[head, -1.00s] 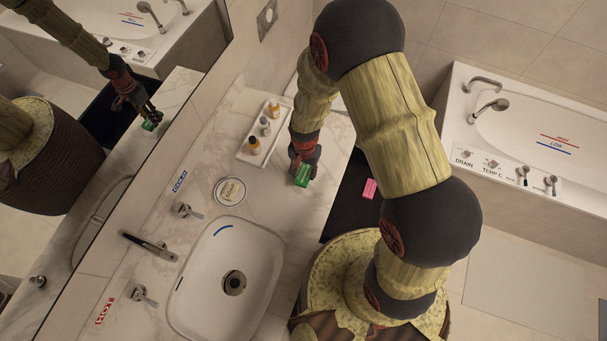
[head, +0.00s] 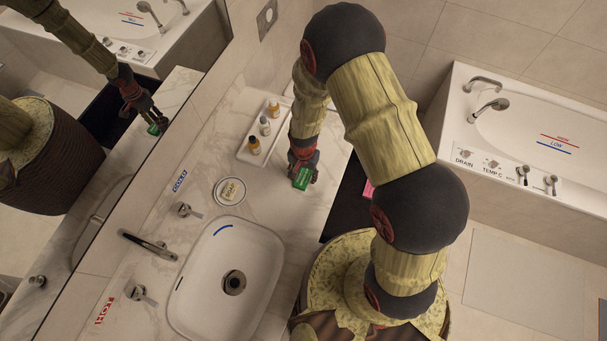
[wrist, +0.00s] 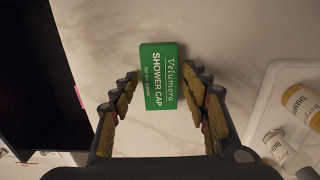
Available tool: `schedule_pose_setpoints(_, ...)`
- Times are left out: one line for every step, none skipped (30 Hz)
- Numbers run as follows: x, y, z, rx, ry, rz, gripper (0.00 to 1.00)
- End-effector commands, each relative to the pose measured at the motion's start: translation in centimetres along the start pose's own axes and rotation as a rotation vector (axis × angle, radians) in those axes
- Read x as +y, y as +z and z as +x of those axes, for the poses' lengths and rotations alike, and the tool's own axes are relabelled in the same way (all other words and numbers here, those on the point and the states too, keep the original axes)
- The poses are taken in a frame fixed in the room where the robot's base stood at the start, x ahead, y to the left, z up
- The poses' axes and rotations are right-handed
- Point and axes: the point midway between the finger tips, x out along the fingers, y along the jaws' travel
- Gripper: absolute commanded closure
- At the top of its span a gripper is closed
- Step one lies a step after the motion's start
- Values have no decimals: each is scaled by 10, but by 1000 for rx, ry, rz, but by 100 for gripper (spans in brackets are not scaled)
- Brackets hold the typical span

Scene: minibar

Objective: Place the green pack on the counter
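The green pack (head: 301,179), labelled "SHOWER CAP", lies on the marble counter (head: 285,215), right of the round soap dish. It also shows in the wrist view (wrist: 162,78), lying label up just beyond my fingertips. My gripper (head: 303,163) is just over the pack. In the wrist view the gripper (wrist: 160,78) is open, its fingers spread to either side of the pack, with a gap along the pack's sides. The mirror also shows the spread fingers and the pack under them.
A white tray (head: 245,155) with several small bottles stands left of my gripper. The soap dish (head: 229,191) and sink (head: 265,262) are nearer. A pink pack (head: 369,189), partly hidden by my arm, lies in the dark area beyond the counter's right edge.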

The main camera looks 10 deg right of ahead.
Motion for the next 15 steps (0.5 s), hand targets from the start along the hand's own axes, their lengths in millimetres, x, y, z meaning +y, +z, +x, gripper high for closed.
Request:
schedule_pose_setpoints(0,0,0,0,0,0,49)
schedule_pose_setpoints(0,0,0,0,0,0,48)
schedule_pose_setpoints(0,0,0,0,0,0,48)
schedule_pose_setpoints(0,0,0,0,0,0,48)
schedule_pose_setpoints(0,0,0,0,0,0,48)
schedule_pose_setpoints(0,0,0,0,0,0,48)
schedule_pose_setpoints(0,0,0,0,0,0,48)
schedule_pose_setpoints(0,0,0,0,0,0,48)
schedule_pose_setpoints(0,0,0,0,0,0,48)
schedule_pose_setpoints(0,0,-1,0,0,0,48)
schedule_pose_setpoints(0,0,-2,0,0,0,48)
schedule_pose_setpoints(0,0,-3,0,0,0,48)
schedule_pose_setpoints(0,0,-5,0,0,0,48)
schedule_pose_setpoints(-1,-1,-8,2,-2,0,48)
schedule_pose_setpoints(-1,0,-13,1,-1,0,48)
